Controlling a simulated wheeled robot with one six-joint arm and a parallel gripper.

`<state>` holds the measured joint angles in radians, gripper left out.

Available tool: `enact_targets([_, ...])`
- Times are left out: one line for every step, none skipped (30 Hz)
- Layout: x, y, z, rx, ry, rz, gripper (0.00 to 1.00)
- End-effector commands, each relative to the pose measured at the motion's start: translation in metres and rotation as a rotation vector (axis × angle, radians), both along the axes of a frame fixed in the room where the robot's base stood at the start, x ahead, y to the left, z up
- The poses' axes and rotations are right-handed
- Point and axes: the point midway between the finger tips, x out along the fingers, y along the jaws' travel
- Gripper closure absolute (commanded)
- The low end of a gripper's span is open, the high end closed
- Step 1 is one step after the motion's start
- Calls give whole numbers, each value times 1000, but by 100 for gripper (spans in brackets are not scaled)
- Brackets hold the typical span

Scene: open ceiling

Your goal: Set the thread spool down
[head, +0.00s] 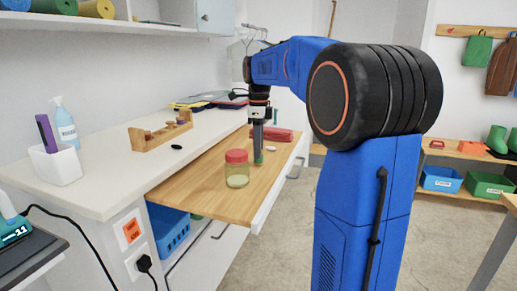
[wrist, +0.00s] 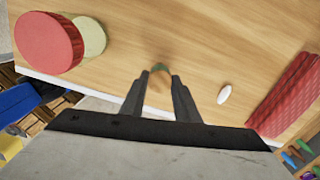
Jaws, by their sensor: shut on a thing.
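The thread spool (head: 258,157) shows as a small green piece at the tips of my gripper (head: 258,146), over the wooden pull-out board (head: 190,193). In the wrist view the spool (wrist: 157,90) is a tan and green piece between the two dark fingers of my gripper (wrist: 161,76), which are shut on it. The fingers hide part of it. It is at or close to the board's surface; I cannot tell if it touches.
A red-lidded jar (head: 237,168) stands left of my gripper on the board. A white oval piece (wrist: 224,94) and a red ribbed case (head: 277,134) lie to the right. The white counter (head: 105,180) carries a wooden rack (head: 160,133). Bare board lies around the jar.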

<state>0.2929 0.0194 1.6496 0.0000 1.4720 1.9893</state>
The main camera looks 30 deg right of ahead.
Motion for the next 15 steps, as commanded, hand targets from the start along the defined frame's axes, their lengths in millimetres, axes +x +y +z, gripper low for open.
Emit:
enact_targets([0,0,-3,0,0,0,93])
enact_targets([0,0,-4,0,0,0,93])
enact_targets([0,0,-4,0,0,0,93])
enact_targets([0,0,-4,0,0,0,93])
enact_targets([0,0,-4,0,0,0,93])
enact_targets([0,0,-4,0,0,0,93])
enact_targets([0,0,-4,0,0,0,93])
enact_targets([0,0,-4,0,0,0,93])
enact_targets([0,0,-4,0,0,0,93])
enact_targets([0,0,-5,0,0,0,93])
enact_targets([0,0,-6,0,0,0,93])
enact_targets([0,0,-7,0,0,0,93])
enact_targets([0,0,-6,0,0,0,65])
enact_targets([0,0,-6,0,0,0,57])
enact_targets([0,0,-6,0,0,0,53])
